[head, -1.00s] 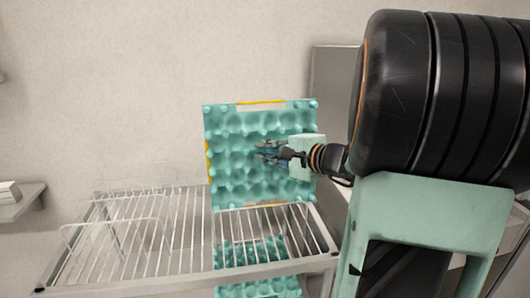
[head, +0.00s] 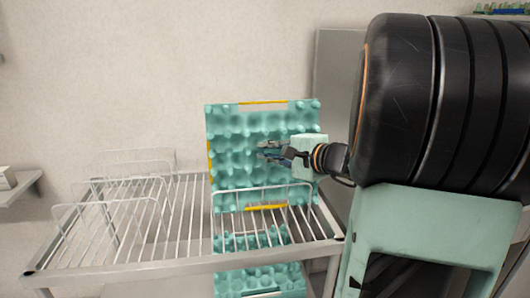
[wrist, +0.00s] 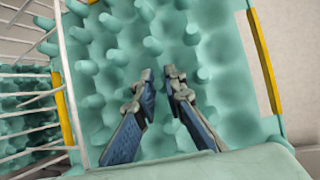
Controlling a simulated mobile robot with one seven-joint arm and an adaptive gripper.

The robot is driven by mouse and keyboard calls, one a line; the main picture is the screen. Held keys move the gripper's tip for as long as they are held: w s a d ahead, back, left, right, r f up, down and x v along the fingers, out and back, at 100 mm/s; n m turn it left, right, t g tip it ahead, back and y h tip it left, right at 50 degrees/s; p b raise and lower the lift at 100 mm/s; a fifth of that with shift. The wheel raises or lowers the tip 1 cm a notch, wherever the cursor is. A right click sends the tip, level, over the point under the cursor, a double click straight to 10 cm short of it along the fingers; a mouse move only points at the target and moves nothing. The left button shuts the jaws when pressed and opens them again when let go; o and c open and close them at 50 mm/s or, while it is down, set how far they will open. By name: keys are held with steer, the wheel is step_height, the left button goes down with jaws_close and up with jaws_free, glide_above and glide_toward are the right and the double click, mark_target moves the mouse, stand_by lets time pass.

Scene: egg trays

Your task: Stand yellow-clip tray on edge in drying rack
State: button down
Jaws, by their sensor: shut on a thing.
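The teal egg tray (head: 235,118) with yellow clips hangs nearly upright, its bumpy face toward the head camera. Yellow clips show at its top, left and bottom edges. My gripper (head: 268,151) is shut on the tray near the middle of its face. In the wrist view, the gripper fingers (wrist: 159,75) are close together among the bumps of the tray (wrist: 205,60). The drying rack (head: 185,262) is a wire shelf with upright wire hoops. One hoop (head: 262,190) crosses in front of the tray's lower part. Whether the tray's bottom edge touches the wires is unclear.
More teal egg material (head: 258,283) shows beneath the wire shelf. Several other hoops stand empty on the rack's left side. A small ledge (head: 22,193) is at far left. A grey panel (head: 335,85) stands behind my arm, and a plain wall is behind the rack.

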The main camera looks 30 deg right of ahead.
steer(key=c, duration=1.9)
jaws_free()
steer(key=v, duration=0.8)
steer(key=shift+f, duration=0.1)
stand_by(0.4)
